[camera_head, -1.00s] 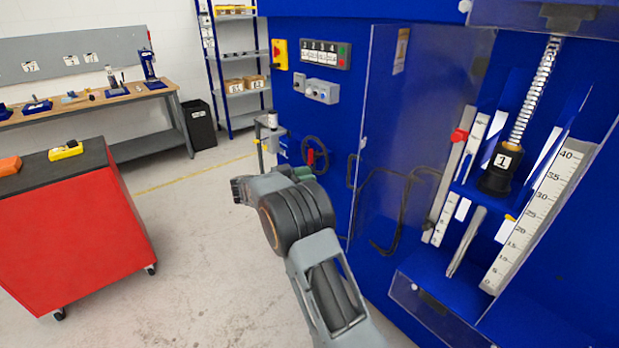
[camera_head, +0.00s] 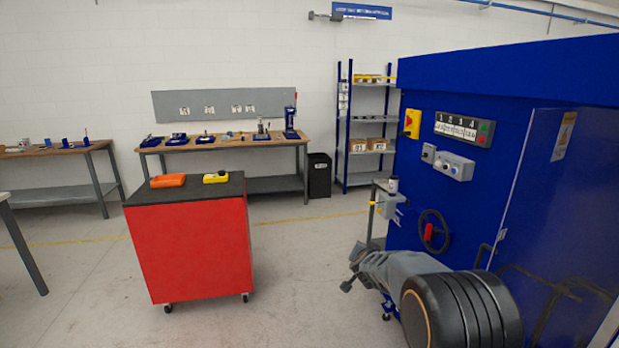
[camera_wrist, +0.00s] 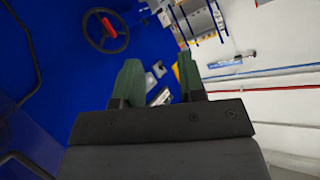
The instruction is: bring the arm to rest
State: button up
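My arm (camera_head: 460,305) shows at the lower right of the head view, folded in front of the blue machine (camera_head: 500,85). In the wrist view my gripper (camera_wrist: 160,72) has its two green fingers apart with a gap between them. Nothing is held in that gap; part of the machine's blue panel shows through it. I cannot make out the fingers clearly in the head view.
The machine's handwheel (camera_head: 433,231) and control box (camera_head: 455,166) are close to my arm. A red cart (camera_head: 190,245) with an orange and a yellow item on top stands to the left. A workbench (camera_head: 225,145) and shelf (camera_head: 367,130) are behind. Floor between cart and machine is clear.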

jog(key=s+a+n+g+y, duration=0.3)
jog(key=s, duration=0.5)
jog(key=s+a+n+g+y, duration=0.2)
jog(key=s+a+g, duration=0.1)
jog(key=s, duration=0.6)
jog(key=s+d+r+n+g+h, duration=0.1)
jog(key=s+d, duration=0.1)
jog(key=s, duration=0.7)
jog(key=s+d+r+n+g, duration=0.1)
jog(key=s+d+r, duration=0.1)
jog(key=s, duration=0.8)
jog(key=shift+s+d+r+h, duration=0.2)
jog(key=shift+d+h, duration=0.2)
jog(key=shift+a, duration=0.1)
